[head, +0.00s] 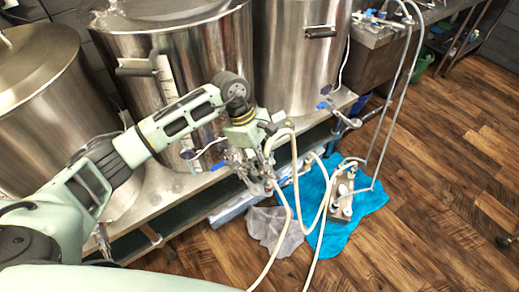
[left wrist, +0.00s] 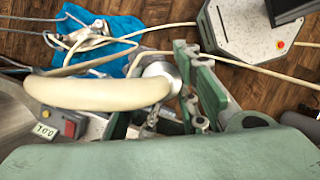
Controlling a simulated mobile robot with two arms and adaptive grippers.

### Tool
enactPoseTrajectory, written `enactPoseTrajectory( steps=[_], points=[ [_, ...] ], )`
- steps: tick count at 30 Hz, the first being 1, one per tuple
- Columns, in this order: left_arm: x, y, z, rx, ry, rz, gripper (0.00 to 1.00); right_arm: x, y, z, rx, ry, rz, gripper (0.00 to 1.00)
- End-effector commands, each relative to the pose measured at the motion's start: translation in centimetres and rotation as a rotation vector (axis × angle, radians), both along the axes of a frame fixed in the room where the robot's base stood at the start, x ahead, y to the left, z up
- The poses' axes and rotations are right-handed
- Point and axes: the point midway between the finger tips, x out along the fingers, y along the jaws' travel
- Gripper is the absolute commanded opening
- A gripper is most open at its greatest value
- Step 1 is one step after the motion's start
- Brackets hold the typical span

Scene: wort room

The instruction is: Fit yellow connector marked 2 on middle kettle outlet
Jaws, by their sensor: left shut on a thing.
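The middle kettle (head: 185,55) is a tall steel vessel on a steel bench. Its outlet valve (head: 189,153) is low on the front, with a blue handle close by. My left gripper (head: 258,178) is just in front of the bench edge, to the right of that outlet and apart from it. It is shut on the metal hose-end connector (left wrist: 160,70) of a cream hose (left wrist: 100,91), which loops in front of the wrist camera. No yellow colour or mark 2 can be made out on the connector, and the fingers partly hide it. My right gripper is not in view.
The right kettle (head: 298,50) has a blue-handled outlet (head: 325,104). A pump (head: 343,190) with hoses stands on a blue cloth (head: 352,228) on the wooden floor; a grey cloth (head: 270,228) lies beside it. Hoses trail across the floor. Open floor lies at right.

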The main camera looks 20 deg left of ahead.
Motion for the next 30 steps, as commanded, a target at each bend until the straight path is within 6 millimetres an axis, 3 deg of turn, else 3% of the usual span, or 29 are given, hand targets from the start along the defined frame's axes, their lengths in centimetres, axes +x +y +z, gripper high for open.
enactPoseTrajectory(
  steps=[1, 9, 20, 30],
  points=[
    [-0.1, 0.3, 0.5, -0.003, 0.008, 0.081, 0.00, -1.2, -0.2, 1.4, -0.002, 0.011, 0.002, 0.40],
    [0.4, 2.3, -1.8, -0.001, 0.004, 0.395, 0.00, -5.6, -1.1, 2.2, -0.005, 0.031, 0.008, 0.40],
    [0.5, 2.9, -3.5, 0.001, 0.000, 0.458, 0.00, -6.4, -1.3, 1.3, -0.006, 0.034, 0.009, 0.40],
    [0.5, 2.8, -7.2, 0.000, 0.001, 0.456, 0.00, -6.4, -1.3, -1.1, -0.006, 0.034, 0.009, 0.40]
  ],
)
